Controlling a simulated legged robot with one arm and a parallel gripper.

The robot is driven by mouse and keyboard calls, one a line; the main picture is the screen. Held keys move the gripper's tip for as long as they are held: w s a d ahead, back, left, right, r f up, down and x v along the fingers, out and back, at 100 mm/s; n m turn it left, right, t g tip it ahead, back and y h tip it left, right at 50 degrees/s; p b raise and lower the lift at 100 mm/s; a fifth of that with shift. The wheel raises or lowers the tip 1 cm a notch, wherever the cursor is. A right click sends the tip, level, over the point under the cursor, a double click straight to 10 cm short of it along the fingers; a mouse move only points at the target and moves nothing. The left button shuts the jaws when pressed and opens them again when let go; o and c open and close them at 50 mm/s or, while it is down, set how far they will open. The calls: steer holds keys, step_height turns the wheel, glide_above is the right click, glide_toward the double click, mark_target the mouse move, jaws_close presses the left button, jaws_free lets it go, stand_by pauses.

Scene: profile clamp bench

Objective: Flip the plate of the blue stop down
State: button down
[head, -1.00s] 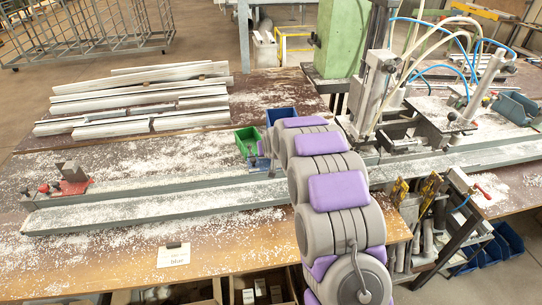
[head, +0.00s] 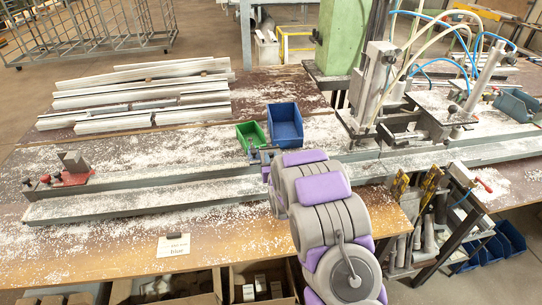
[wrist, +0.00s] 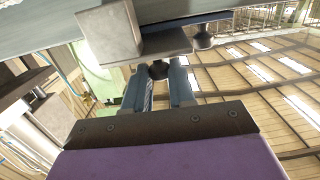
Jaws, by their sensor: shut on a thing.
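The blue stop (head: 262,153) sits on the rail at mid-bench, just beyond the end of my arm in the head view, largely hidden by it. In the wrist view a grey metal block with a plate (wrist: 160,43) shows close ahead, with dark round knobs below and to its right. My gripper (wrist: 158,76) has its two blue-grey fingers closed around one dark knob (wrist: 158,70) under the plate. In the head view my fingers are hidden by my arm. I cannot tell the plate's exact tilt.
A red stop (head: 72,178) with an upright grey plate sits at the rail's left end. A green bin (head: 249,136) and a blue bin (head: 285,127) stand behind the blue stop. Clamp machinery (head: 375,85) stands to the right. A card reading "blue" (head: 174,246) lies in front.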

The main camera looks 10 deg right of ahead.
steer(key=shift+s+f+t, duration=0.1)
steer(key=shift+f+t, duration=0.3)
steer(key=shift+f, duration=0.2)
steer(key=c, duration=1.2)
jaws_free()
steer(key=shift+f, duration=0.1)
steer(key=shift+o, duration=1.1)
